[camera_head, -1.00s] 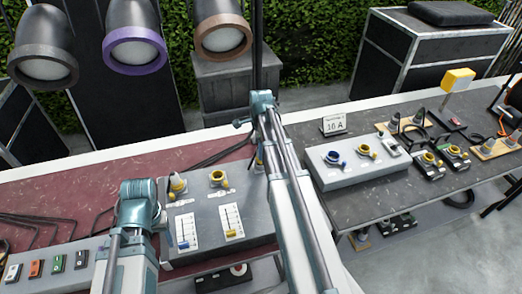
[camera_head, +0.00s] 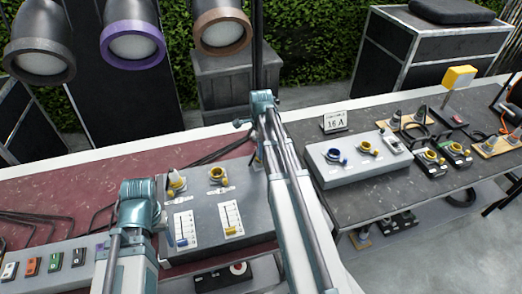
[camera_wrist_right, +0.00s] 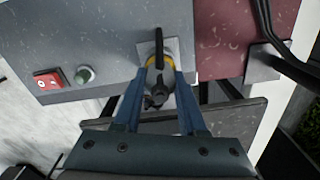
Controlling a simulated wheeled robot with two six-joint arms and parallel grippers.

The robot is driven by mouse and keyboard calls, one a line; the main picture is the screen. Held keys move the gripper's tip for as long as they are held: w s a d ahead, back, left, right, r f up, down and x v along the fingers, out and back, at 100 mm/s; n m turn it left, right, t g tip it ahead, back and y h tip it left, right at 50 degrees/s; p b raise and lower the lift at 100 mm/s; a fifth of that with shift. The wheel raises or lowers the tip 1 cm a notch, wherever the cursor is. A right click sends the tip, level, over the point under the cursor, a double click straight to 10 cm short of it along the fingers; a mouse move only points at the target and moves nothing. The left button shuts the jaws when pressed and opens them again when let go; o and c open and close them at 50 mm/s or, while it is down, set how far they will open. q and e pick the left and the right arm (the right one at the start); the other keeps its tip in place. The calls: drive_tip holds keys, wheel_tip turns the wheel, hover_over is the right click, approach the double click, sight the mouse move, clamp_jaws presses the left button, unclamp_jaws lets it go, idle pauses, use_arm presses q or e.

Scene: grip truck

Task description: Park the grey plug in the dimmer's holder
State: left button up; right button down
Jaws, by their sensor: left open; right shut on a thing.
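The grey dimmer box (camera_head: 262,222) stands on the dark red table top, with yellow-ringed sockets and two white slider panels. In the right wrist view my right gripper (camera_wrist_right: 158,92) is shut on the grey plug (camera_wrist_right: 159,78), which has a yellow band. The plug is at a small light-grey holder plate (camera_wrist_right: 172,47) on the grey box; I cannot tell if it is seated. In the head view my right arm hides this gripper's fingers and the plug. My left gripper (camera_head: 137,198) is open in front of the dimmer's left side, its fingers mostly hidden.
A grey box (camera_head: 355,168) with blue and yellow sockets stands to the right, beside a "16 A" sign (camera_head: 335,121). A switch strip (camera_head: 45,264) lies at front left. Black cables (camera_head: 45,222) lie on the red top. Several lamps (camera_head: 132,42) hang behind.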

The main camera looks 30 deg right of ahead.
use_arm(q)
drive_tip(key=shift+f+b, duration=0.3)
drive_tip(key=shift+f, duration=0.05)
use_arm(e)
drive_tip(key=shift+f, duration=0.35)
drive_tip(key=shift+c, duration=0.3)
unclamp_jaws()
use_arm(q)
drive_tip(key=shift+r, duration=0.25)
use_arm(e)
drive_tip(key=shift+r, duration=0.2)
drive_tip(key=shift+r+p, duration=2.4)
drive_tip(key=shift+p, duration=0.2)
use_arm(q)
wheel_tip(320, 180, up, 5)
drive_tip(key=shift+f, duration=0.2)
use_arm(e)
drive_tip(key=shift+f, duration=0.1)
